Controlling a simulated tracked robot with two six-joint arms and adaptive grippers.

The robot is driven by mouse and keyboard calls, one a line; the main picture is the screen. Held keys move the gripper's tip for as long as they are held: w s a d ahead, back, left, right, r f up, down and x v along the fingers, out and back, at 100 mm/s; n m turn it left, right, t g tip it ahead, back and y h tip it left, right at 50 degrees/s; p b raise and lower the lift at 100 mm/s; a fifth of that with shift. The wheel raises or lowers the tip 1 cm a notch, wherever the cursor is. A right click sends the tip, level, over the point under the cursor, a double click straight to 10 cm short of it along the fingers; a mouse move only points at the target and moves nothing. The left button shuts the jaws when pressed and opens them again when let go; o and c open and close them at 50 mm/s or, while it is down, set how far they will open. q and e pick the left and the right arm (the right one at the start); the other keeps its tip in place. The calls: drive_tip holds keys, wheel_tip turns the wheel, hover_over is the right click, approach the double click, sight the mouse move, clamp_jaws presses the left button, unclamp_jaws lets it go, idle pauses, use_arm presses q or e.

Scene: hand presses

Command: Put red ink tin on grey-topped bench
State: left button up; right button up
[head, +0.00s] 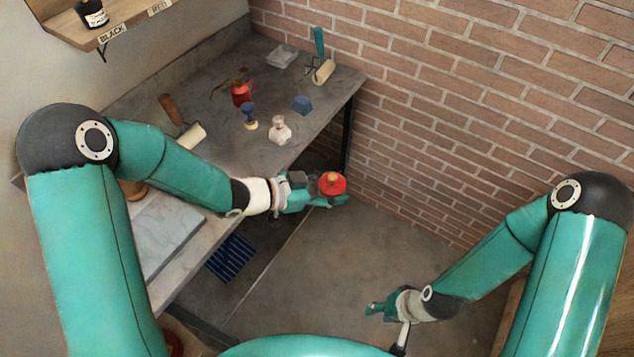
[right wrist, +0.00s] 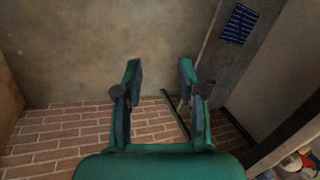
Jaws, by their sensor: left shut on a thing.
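The red ink tin (head: 332,181), with a tan knob on top, is held in the fingers of my left gripper (head: 334,194) in the head view. It is in the air off the right edge of the grey-topped bench (head: 215,105), above the floor. The near fingers cover part of the tin. My right gripper (head: 374,308) is low at the lower right, far from the tin and bench. In the right wrist view its fingers (right wrist: 159,68) stand apart with nothing between them.
A wall shelf (head: 130,32) holds a black bottle (head: 92,13). Bare bench top lies among these things.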

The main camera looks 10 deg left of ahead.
use_arm(q)
drive_tip(key=shift+d+m+g, duration=0.3)
drive_tip(key=shift+d+g, duration=0.05)
drive_tip(key=shift+g, duration=0.05)
use_arm(e)
drive_tip(key=o, duration=0.5)
drive_tip(key=shift+c, duration=0.2)
use_arm(q)
drive_tip(key=shift+s, duration=0.1)
use_arm(e)
drive_tip(key=w+d+r+n+t+h, duration=0.3)
drive_tip(key=w+r+n+h, duration=0.15)
drive_tip(key=w+r, duration=0.6)
drive_tip(key=w+a+r+t+y, duration=0.1)
drive_tip(key=a+r, duration=0.2)
drive_tip(key=r, duration=0.4)
drive_tip(key=w+a+r+t+y, duration=0.1)
drive_tip(key=a+r+t, duration=0.15)
drive_tip(key=r, duration=0.35)
drive_tip(key=n+t+y, duration=0.1)
drive_tip(key=n+y, duration=0.1)
approach(333, 182)
drive_tip(key=s+r, duration=0.1)
drive_tip(key=s, duration=0.1)
drive_tip(key=x, duration=0.7)
drive_tip(key=d+x, duration=0.1)
drive_tip(key=x, duration=0.3)
drive_tip(key=shift+w+a+f, duration=0.1)
drive_tip(key=shift+w, duration=0.45)
